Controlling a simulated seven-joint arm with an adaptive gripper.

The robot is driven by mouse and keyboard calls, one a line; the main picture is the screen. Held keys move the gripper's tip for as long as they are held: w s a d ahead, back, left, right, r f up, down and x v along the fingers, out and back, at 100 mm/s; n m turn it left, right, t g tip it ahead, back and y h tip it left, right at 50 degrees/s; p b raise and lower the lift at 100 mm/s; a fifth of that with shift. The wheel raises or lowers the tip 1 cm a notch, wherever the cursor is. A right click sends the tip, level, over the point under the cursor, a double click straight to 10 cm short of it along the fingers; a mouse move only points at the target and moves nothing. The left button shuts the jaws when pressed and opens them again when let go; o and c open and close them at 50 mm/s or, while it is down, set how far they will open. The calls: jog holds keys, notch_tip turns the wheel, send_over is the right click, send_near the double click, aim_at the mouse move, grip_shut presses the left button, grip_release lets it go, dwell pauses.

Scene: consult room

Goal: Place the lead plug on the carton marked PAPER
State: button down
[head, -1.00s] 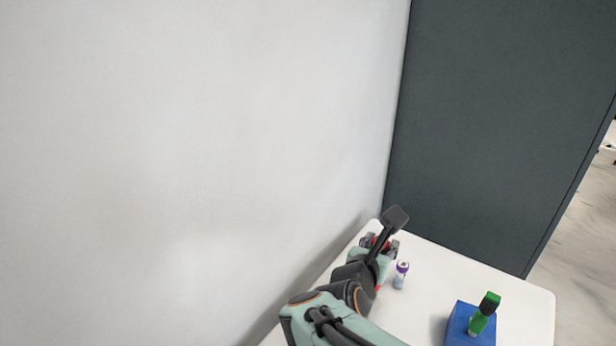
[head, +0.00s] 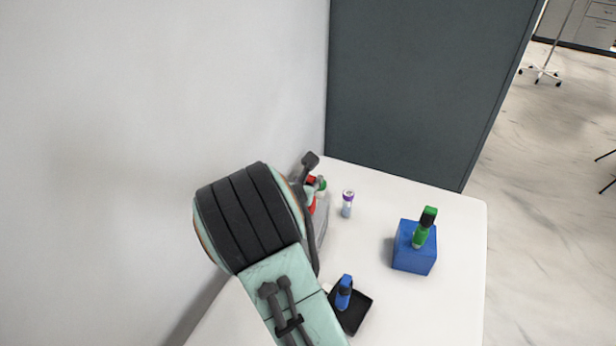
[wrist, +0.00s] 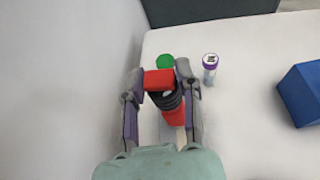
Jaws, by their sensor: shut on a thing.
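My gripper (wrist: 160,85) is shut on a red plug with a black ribbed band (wrist: 174,115), which I take to be the lead plug. Its red top shows between the two fingers. In the head view, a bit of red (head: 312,181) shows at the gripper, mostly hidden behind my arm. No PAPER marking can be read in either view, so I cannot tell which thing is that carton. A pale grey surface shows under the plug in the wrist view; I cannot tell whether they touch.
On the white table (head: 400,195), a purple-topped tube (head: 347,203) stands near a green round thing (wrist: 165,61). A green and black plug (head: 425,228) rests on a blue block (head: 413,260). A blue thing (head: 344,290) sits in a black tray (head: 356,316). A wall borders the left.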

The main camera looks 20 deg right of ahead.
jog(key=shift+f, duration=0.15)
jog(key=c, duration=0.8)
grip_release()
